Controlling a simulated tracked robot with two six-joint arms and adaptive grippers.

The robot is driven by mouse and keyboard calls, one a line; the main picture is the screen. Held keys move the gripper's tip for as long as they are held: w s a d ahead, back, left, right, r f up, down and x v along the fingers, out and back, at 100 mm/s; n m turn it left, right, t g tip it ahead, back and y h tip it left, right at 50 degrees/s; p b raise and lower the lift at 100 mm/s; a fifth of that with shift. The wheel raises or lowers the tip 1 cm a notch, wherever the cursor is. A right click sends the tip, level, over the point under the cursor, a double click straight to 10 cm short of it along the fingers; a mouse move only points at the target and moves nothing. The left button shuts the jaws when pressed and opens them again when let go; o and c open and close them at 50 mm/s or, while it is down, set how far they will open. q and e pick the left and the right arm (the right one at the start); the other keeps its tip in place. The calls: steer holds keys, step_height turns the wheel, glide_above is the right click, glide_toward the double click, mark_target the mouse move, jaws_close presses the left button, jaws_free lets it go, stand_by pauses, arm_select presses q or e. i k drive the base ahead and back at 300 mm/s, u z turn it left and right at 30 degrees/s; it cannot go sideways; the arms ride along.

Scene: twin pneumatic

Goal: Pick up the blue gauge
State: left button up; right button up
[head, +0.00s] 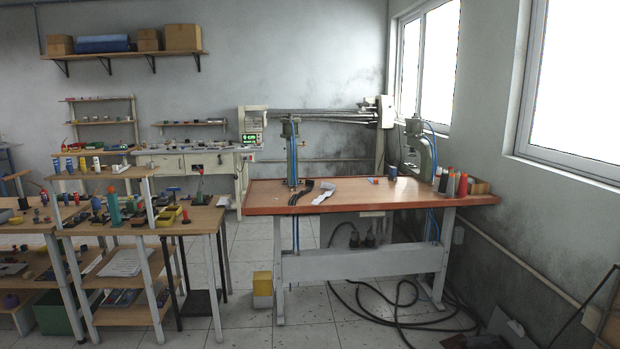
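A small blue object (392,173) stands upright on the orange-topped workbench (345,197), near its back edge and left of the right-hand press. It may be the blue gauge, but it is too small to tell. Other small blue items, such as one on the left wooden bench (173,190), also show, and I cannot tell whether any is a gauge. Neither of my grippers is in view.
Two green presses (292,155) (421,150) with blue hoses stand on the workbench. Dark and white strips (312,192) lie near the left press. Several bottles (450,183) stand at the right end. Black cables (390,312) lie on the floor. Open tiled floor (245,325) lies in front.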

mark_target(393, 170)
steer(key=u, duration=0.35)
steer(key=i, duration=2.8)
steer(key=z, duration=1)
steer(key=i, duration=0.5)
steer(key=z, duration=0.1)
steer(key=k, duration=0.9)
steer(key=z, duration=0.2)
steer(key=i, duration=0.9)
steer(key=u, duration=0.05)
